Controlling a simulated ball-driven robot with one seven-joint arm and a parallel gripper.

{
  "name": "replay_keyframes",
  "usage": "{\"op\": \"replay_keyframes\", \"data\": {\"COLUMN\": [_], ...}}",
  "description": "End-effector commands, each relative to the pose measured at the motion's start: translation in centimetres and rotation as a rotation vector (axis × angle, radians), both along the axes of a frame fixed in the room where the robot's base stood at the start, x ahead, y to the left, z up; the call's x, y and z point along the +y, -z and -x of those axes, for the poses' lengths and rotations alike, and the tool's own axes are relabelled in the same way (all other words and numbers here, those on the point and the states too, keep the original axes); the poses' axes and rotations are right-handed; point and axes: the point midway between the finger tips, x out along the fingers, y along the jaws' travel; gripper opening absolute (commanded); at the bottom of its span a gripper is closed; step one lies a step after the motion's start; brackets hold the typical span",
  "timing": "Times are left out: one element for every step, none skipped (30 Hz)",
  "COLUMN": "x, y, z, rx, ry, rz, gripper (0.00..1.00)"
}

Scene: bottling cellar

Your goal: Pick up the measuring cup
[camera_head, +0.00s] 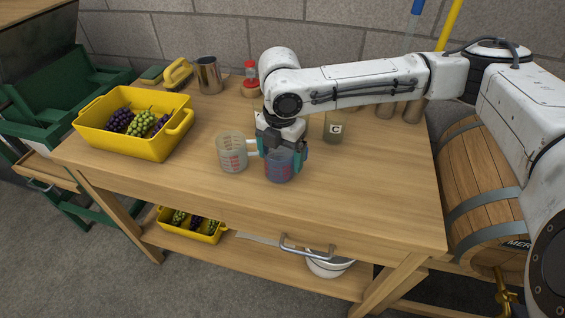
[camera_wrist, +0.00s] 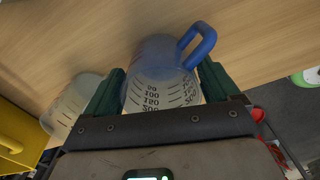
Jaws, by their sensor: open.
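Two measuring cups stand on the wooden workbench (camera_head: 380,205). One is a bluish see-through cup (camera_head: 279,168) with markings; in the wrist view this cup (camera_wrist: 160,85) shows a blue handle and dark scale numbers. My gripper (camera_head: 282,152) is above and around it, with green fingers on either side of its body in the wrist view (camera_wrist: 160,92). The jaws are open, and I cannot tell whether either finger touches it. The other is a clear cup (camera_head: 232,153) with red markings, just to the left; it also shows in the wrist view (camera_wrist: 70,105).
A yellow crate (camera_head: 125,146) of grapes is at the left of the bench. A metal pitcher (camera_head: 208,75), a yellow-handled item (camera_head: 177,73) and a red-topped container (camera_head: 250,80) stand at the back. A labelled jar (camera_head: 333,128) is right of my gripper. The front right bench top is clear.

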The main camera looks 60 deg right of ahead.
Motion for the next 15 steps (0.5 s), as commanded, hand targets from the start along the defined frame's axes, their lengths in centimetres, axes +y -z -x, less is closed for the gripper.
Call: {"op": "replay_keyframes", "data": {"x": [0.00, 0.00, 0.00, 0.00, 0.01, 0.01, 0.01, 0.01, 0.01, 0.01, 0.02, 0.02, 0.02, 0.02, 0.02], "y": [0.10, 0.11, 0.10, 0.09, 0.09, 0.09, 0.08, 0.08, 0.08, 0.08, 0.07, 0.07, 0.07, 0.07, 0.06], "z": [-0.02, -0.03, -0.03, -0.03, -0.03, -0.03, -0.03, -0.03, -0.03, -0.03, -0.03, -0.03, -0.03, -0.03, -0.03], "rx": [-0.001, -0.001, -0.001, -0.001, -0.001, -0.001, -0.001, -0.001, -0.001, -0.001, -0.001, -0.001, -0.001, -0.001, -0.001], "ry": [0.000, 0.000, 0.000, 0.000, 0.000, 0.000, 0.000, 0.000, 0.000, 0.000, 0.000, 0.000, 0.000, 0.000, 0.000], "rz": [0.000, 0.000, 0.000, 0.000, 0.000, 0.000, 0.000, 0.000, 0.000, 0.000, 0.000, 0.000, 0.000, 0.000, 0.000], "gripper": [0.89, 0.89, 0.89, 0.89, 0.89, 0.89, 0.87, 0.84, 0.80, 0.77, 0.74, 0.71, 0.68, 0.65, 0.61]}}
